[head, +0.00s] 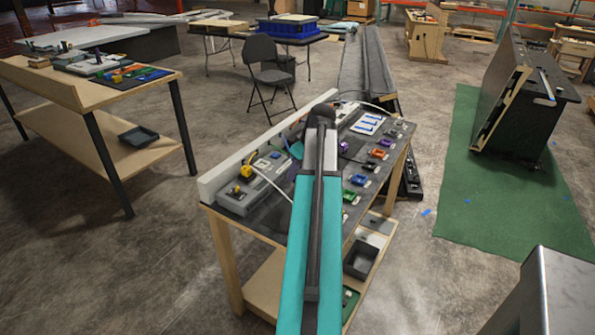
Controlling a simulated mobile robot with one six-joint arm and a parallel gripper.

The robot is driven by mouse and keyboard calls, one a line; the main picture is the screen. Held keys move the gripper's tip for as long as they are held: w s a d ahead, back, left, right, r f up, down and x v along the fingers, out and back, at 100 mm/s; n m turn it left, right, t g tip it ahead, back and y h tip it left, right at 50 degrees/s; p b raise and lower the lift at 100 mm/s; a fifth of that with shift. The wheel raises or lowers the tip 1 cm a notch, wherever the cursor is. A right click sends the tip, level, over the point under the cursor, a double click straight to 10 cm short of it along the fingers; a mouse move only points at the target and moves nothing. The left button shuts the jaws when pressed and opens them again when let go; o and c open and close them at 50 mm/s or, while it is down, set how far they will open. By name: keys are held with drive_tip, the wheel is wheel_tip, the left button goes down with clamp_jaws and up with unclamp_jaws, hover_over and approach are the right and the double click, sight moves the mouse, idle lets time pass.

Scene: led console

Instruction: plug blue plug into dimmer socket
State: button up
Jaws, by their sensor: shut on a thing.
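My teal and black arm runs up the middle of the head view and covers the centre of the console table. My gripper's fingers are hidden behind the arm, so what they hold does not show. I cannot make out the blue plug. A grey console box (236,199) sits along the table's left side, with a yellow plug (246,171) standing on it. A white cable runs from there toward the arm. Which socket is the dimmer is too small to tell, and part of the box may be hidden by the arm.
Small holders line the table's right side, among them a blue one (358,179), a green one (349,196) and a red one (378,153). A low white wall (226,178) edges the table's left side. A folding chair (265,75) stands behind.

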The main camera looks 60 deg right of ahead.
drive_tip(key=shift+w+a, duration=0.1)
drive_tip(key=w+a+r, duration=0.3)
drive_tip(key=w+a, duration=1.8)
drive_tip(key=a, duration=0.4)
drive_tip(key=w+a+r, duration=0.1)
drive_tip(key=w+a, duration=0.1)
drive_tip(key=a, duration=0.9)
drive_tip(key=w+a+r+n, duration=0.1)
drive_tip(key=w+a, duration=0.1)
drive_tip(key=a, duration=0.9)
drive_tip(key=w+a+r, duration=0.2)
drive_tip(key=w+a, duration=0.1)
drive_tip(key=a, duration=0.8)
drive_tip(key=shift+a+y, duration=0.25)
drive_tip(key=shift+y, duration=0.05)
